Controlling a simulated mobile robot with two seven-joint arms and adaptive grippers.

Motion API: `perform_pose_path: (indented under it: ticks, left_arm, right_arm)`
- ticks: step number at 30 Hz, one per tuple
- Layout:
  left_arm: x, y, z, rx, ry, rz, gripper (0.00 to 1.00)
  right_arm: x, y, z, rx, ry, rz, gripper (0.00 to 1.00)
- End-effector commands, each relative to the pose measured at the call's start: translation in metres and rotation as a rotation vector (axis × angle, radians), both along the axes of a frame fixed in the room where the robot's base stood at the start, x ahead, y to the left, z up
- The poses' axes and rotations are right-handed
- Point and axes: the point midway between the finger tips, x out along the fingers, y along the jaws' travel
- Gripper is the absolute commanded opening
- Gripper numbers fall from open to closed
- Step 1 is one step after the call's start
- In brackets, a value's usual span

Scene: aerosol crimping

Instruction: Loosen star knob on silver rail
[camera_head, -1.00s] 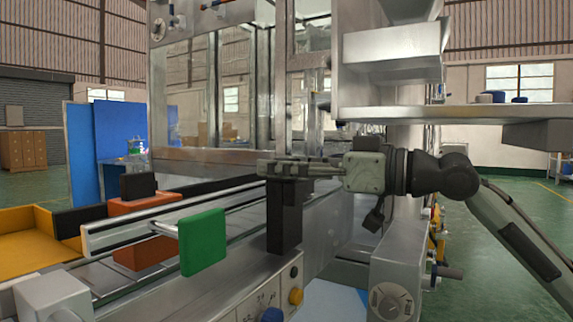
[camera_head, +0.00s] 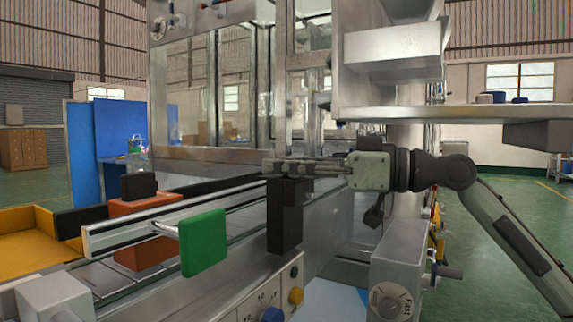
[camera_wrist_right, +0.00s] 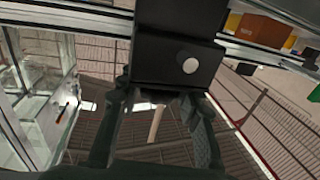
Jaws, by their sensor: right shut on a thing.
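The silver rail (camera_head: 105,237) runs from the left toward the middle along the machine's front. A black block (camera_head: 284,230) stands upright at its right end in the head view. My right gripper (camera_head: 280,166) reaches in from the right at the block's top. In the right wrist view the block (camera_wrist_right: 170,62) has a pale round button, and my fingers (camera_wrist_right: 160,92) close around a dark piece at its lower edge. That piece appears to be the star knob, but its star shape is hidden. My left gripper is not in view.
A green plate (camera_head: 203,243) sticks out in front of the rail. An orange block (camera_head: 137,255) and a yellow tray (camera_head: 25,228) are at the left. A metal shelf (camera_head: 470,113) overhangs my right arm.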

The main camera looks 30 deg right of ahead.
Motion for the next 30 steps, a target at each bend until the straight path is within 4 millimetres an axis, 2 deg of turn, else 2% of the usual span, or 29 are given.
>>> perform_pose_path:
  ticks: [6, 7, 12, 23, 30]
  left_arm:
    - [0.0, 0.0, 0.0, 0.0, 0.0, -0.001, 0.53]
    - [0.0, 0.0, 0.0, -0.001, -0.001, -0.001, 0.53]
    - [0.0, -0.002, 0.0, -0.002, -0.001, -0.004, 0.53]
    - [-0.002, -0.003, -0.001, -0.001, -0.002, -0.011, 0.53]
    - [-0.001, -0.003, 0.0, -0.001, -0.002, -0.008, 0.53]
  right_arm:
    - [0.0, 0.0, -0.001, -0.001, 0.001, 0.0, 0.05]
    - [0.0, 0.0, -0.001, -0.001, 0.001, 0.0, 0.36]
    - [0.0, 0.0, -0.001, -0.001, 0.001, 0.0, 0.56]
    - [-0.003, -0.002, 0.0, 0.001, 0.001, -0.001, 0.56]
    - [-0.025, -0.023, 0.0, 0.003, 0.0, -0.002, 0.56]
